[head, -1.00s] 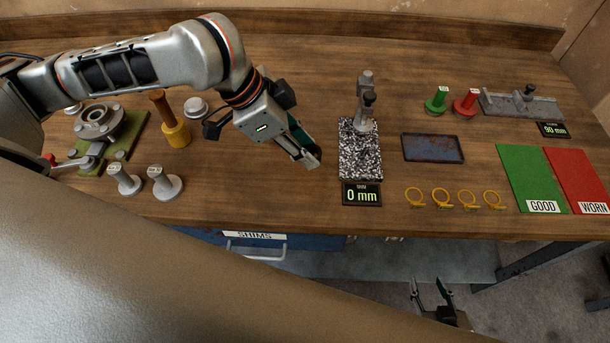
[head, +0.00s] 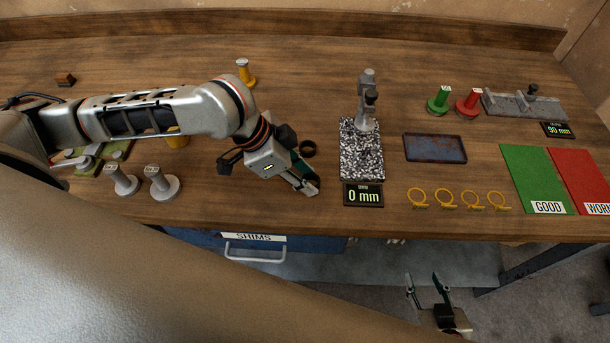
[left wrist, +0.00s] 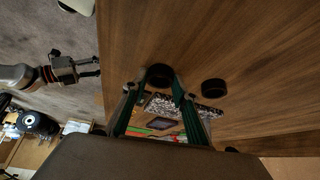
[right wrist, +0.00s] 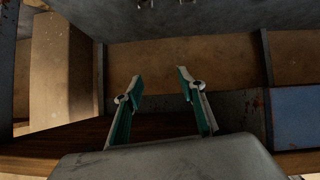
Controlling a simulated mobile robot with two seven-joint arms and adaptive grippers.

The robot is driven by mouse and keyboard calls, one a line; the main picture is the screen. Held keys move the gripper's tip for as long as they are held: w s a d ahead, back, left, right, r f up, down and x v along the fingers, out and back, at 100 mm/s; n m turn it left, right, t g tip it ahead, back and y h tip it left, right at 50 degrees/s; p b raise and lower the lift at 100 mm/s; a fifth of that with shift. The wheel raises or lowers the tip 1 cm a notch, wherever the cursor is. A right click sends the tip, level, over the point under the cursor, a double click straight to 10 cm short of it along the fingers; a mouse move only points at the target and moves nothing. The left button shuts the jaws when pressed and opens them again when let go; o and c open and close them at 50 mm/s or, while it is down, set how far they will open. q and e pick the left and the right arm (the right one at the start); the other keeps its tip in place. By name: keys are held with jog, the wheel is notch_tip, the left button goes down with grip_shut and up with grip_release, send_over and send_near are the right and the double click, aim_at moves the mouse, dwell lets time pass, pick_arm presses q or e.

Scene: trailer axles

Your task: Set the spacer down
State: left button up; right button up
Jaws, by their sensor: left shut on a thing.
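My left gripper (head: 308,186) is low over the bench near its front edge, left of the speckled granite plate. In the left wrist view a black ring-shaped spacer (left wrist: 160,74) sits between the fingertips, and the gripper is shut on it. The head view hides this spacer behind the fingers, and whether it touches the wood is unclear. A second black ring (head: 307,148) lies on the bench just behind the gripper; it also shows in the left wrist view (left wrist: 214,88). My right gripper (head: 429,290) is open and empty, in front of the bench; its fingers show apart (right wrist: 156,90).
The granite plate (head: 346,160) with its gauge stand and a 0 mm display (head: 363,195) is close on the right. Yellow rings (head: 445,199), a dark tray (head: 434,148) and green (head: 536,175) and red mats lie further right. Two grey flanged pins (head: 164,184) stand left.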

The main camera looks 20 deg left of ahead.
pick_arm(q)
jog(key=o, duration=0.9)
jog(key=shift+f, duration=0.1)
jog(key=shift+o, duration=1.1)
pick_arm(e)
jog(key=shift+d, duration=0.35)
jog(key=shift+f, duration=0.1)
pick_arm(q)
jog(key=shift+a+r, duration=0.2)
jog(key=shift+r, duration=0.25)
jog(key=p+v, duration=0.1)
jog(key=v, duration=1)
jog(key=shift+r+p, duration=0.15)
jog(key=shift+p, duration=0.2)
pick_arm(e)
jog(key=shift+s+d+f+h, duration=0.2)
jog(key=shift+s+d+h, duration=0.25)
jog(key=shift+d, duration=0.2)
